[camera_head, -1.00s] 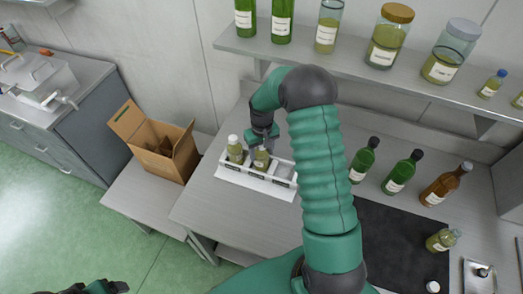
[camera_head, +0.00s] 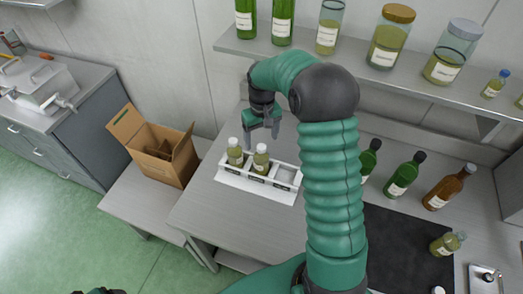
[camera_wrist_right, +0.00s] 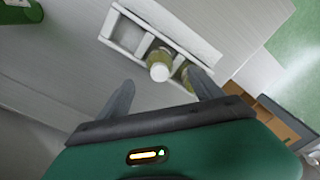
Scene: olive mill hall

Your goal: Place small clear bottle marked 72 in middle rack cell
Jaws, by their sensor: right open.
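The white rack (camera_head: 257,188) stands on the grey table, with cells in a row. A small clear bottle with a white cap and yellow-green contents (camera_head: 261,160) stands upright in the middle cell. A similar bottle (camera_head: 235,153) stands in the left cell; the right cell is empty. The number 72 cannot be read on either. My right gripper (camera_head: 262,128) is open and empty above and behind the middle bottle, apart from it. The wrist view shows the middle bottle's cap (camera_wrist_right: 159,72) beyond the fingertips, with the other bottle partly behind a finger. Only a dark sliver of my left gripper (camera_head: 104,291) shows at the bottom edge.
An open cardboard box (camera_head: 160,150) stands on a lower bench at left. Green bottles (camera_head: 404,174) and a brown bottle (camera_head: 449,187) stand to the right, near a dark mat (camera_head: 405,240). A shelf (camera_head: 350,68) with bottles and jars runs above the table's back.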

